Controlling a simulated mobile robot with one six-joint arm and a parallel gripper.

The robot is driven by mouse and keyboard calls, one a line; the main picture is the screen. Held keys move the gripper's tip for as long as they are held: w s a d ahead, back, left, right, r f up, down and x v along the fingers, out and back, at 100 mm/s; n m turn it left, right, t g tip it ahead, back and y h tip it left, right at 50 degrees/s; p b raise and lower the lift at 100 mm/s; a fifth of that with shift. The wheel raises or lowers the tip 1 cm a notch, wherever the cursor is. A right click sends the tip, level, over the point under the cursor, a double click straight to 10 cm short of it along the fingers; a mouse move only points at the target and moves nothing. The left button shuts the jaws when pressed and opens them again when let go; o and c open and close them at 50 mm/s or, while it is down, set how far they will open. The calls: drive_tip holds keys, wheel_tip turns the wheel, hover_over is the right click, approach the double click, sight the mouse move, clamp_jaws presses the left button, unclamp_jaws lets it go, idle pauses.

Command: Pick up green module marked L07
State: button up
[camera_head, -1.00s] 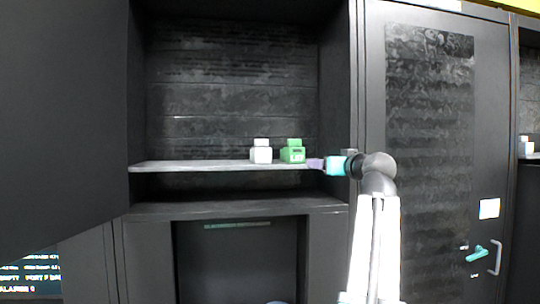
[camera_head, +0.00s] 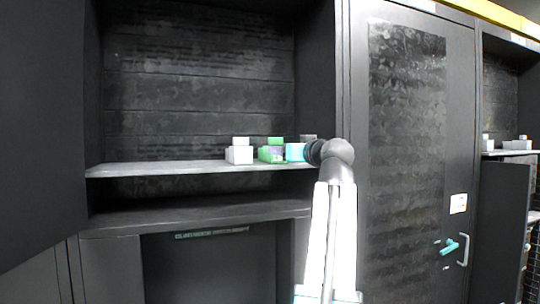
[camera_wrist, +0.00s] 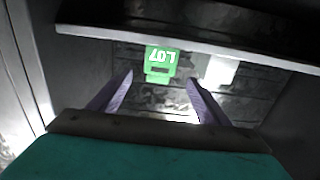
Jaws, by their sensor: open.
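The green module (camera_head: 265,155) sits upright on the grey shelf (camera_head: 140,169) inside the open cabinet. In the wrist view the green module (camera_wrist: 161,54) shows its label "L07" upside down. My gripper (camera_head: 279,153) reaches in from the right at shelf height, its purple finger overlapping the module in the head view. In the wrist view my gripper (camera_wrist: 161,77) has its two purple fingers spread, with the module centred just beyond and between the tips. I cannot tell whether they touch it. Nothing is held.
A white module (camera_head: 239,152) stands just left of the green one; it also shows in the wrist view (camera_wrist: 220,71). A grey block (camera_head: 308,138) is partly hidden behind my wrist. The shelf's left part is clear. A closed cabinet door (camera_head: 405,150) stands to the right.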

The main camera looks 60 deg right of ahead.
sight(263, 156)
drive_tip(key=shift+w, duration=0.1)
drive_tip(key=p+x, duration=0.2)
drive_tip(key=x, duration=0.5)
drive_tip(key=shift+w+d+r, duration=0.1)
drive_tip(key=shift+w+d, duration=0.1)
drive_tip(key=shift+d, duration=0.1)
drive_tip(key=shift+w+d+p, duration=0.2)
drive_tip(key=shift+w+p, duration=0.1)
drive_tip(key=shift+w, duration=0.05)
drive_tip(key=shift+w, duration=0.1)
drive_tip(key=shift+p+x, duration=1.35)
drive_tip(key=shift+x, duration=0.5)
drive_tip(key=shift+w+d+f, duration=0.25)
drive_tip(key=shift+w+d, duration=0.2)
drive_tip(key=shift+w, duration=0.05)
